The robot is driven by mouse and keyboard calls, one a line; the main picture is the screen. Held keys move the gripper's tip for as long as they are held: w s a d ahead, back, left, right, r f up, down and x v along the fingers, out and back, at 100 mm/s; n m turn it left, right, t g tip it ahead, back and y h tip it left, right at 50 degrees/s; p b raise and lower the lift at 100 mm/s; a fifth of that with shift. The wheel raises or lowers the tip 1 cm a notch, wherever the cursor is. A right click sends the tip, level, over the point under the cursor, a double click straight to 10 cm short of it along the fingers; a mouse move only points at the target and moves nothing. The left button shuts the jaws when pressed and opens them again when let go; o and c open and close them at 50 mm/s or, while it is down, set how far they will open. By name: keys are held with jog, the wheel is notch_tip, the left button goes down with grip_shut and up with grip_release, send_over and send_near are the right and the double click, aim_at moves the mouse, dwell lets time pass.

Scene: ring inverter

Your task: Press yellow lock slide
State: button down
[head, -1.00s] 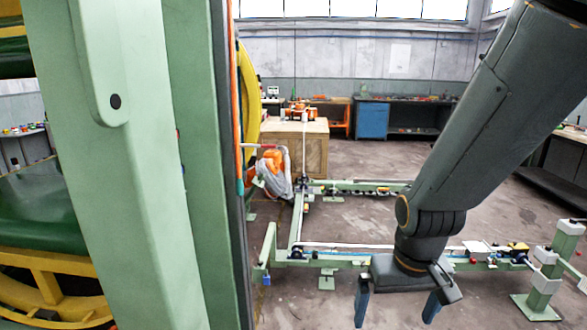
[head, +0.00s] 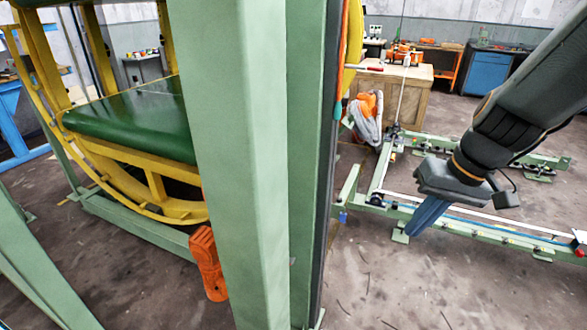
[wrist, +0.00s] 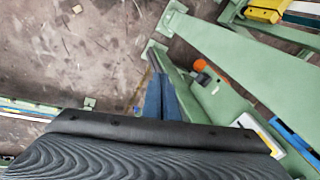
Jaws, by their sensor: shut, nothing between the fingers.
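My gripper (head: 414,230) hangs right of the green post in the head view, with its blue fingers together and nothing between them. In the wrist view the shut fingers (wrist: 162,82) point at the floor beside a green beam. A yellow block (wrist: 266,9) sits on a green rail at the top right of the wrist view, apart from the fingers. I cannot tell whether this block is the yellow lock slide. No other part is clearly the slide.
A thick green post (head: 240,150) fills the middle of the head view. Left of it is a yellow ring frame (head: 150,170) with a dark green bed (head: 140,118). An orange part (head: 207,262) hangs low by the post. A wooden crate (head: 408,98) stands behind. The front right floor is clear.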

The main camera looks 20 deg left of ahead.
jog(key=w+a+r+n+y+b, duration=0.1)
jog(key=w+a+r+n+y, duration=0.1)
jog(key=a, duration=0.5)
jog(key=w+a+r+n+y+b, duration=0.2)
jog(key=w+a+r, duration=0.2)
jog(key=a, duration=0.4)
jog(key=w+a+r+n+y+b, duration=0.2)
jog(key=w+a+r+y, duration=0.1)
jog(key=a, duration=0.4)
jog(key=shift+w+a+n, duration=0.15)
jog(key=shift+a+n, duration=0.15)
jog(key=shift+a, duration=0.05)
jog(key=shift+a+f, duration=0.1)
jog(key=p+x, duration=0.1)
jog(key=x, duration=0.8)
jog(key=shift+a+f+p, duration=0.25)
jog(key=shift+a+p, duration=0.1)
jog(key=shift+p, duration=0.05)
jog(key=shift+f, duration=0.1)
notch_tip(320, 180, down, 3)
jog(key=b, duration=0.5)
jog(key=shift+f, duration=0.25)
jog(key=shift+d, duration=0.15)
